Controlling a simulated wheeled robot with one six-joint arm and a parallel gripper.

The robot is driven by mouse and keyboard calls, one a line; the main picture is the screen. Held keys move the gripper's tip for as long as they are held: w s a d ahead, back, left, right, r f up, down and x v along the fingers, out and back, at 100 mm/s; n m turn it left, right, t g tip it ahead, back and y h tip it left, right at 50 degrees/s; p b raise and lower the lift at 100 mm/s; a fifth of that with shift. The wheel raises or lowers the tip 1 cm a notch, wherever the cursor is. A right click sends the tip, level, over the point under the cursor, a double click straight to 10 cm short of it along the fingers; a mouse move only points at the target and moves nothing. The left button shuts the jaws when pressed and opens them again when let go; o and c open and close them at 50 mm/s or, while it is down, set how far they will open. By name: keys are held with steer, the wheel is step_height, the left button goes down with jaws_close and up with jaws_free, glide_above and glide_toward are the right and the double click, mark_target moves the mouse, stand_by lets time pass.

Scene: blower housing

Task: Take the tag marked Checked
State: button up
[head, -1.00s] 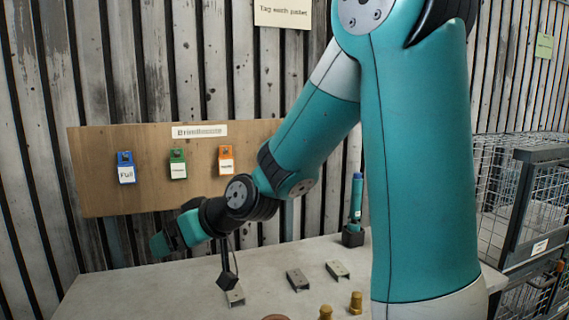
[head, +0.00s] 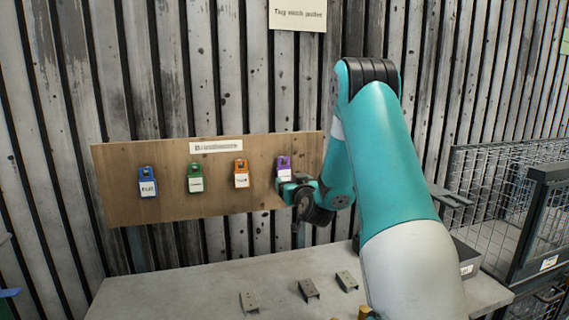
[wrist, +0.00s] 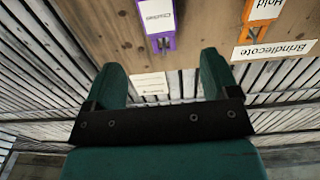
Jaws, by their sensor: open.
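A purple tag (head: 284,165) with a white label hangs at the right end of the wooden board (head: 120,200). In the wrist view the purple tag (wrist: 160,25) appears upside down, and its small label seems to read Checked. My gripper (wrist: 162,72) is open and empty, its two fingers pointing at the board with the purple tag roughly in line between them, beyond the tips. In the head view my gripper (head: 283,188) overlaps the tag's lower edge. I cannot tell the exact gap; the tag looks untouched.
An orange tag (head: 241,174) marked Hold, a green tag (head: 195,178) and a blue tag (head: 148,182) marked Full hang to the left. Several metal brackets lie on the bench (head: 190,285) below. A wire cage (head: 490,180) stands at right.

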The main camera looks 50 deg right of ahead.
mark_target(284, 169)
steer(key=p+x, duration=0.5)
steer(key=x, duration=0.4)
steer(key=shift+w+d+r, duration=0.15)
steer(key=shift+w, duration=0.1)
steer(key=shift+w+d+p, duration=0.3)
steer(key=shift+w+d, duration=0.05)
steer(key=shift+w, duration=0.2)
steer(key=c, duration=1)
steer(key=shift+r, duration=0.45)
steer(key=shift+b+v, duration=1.6)
steer(key=shift+v, duration=0.55)
steer(key=shift+b+v, duration=0.65)
steer(key=shift+v, duration=0.25)
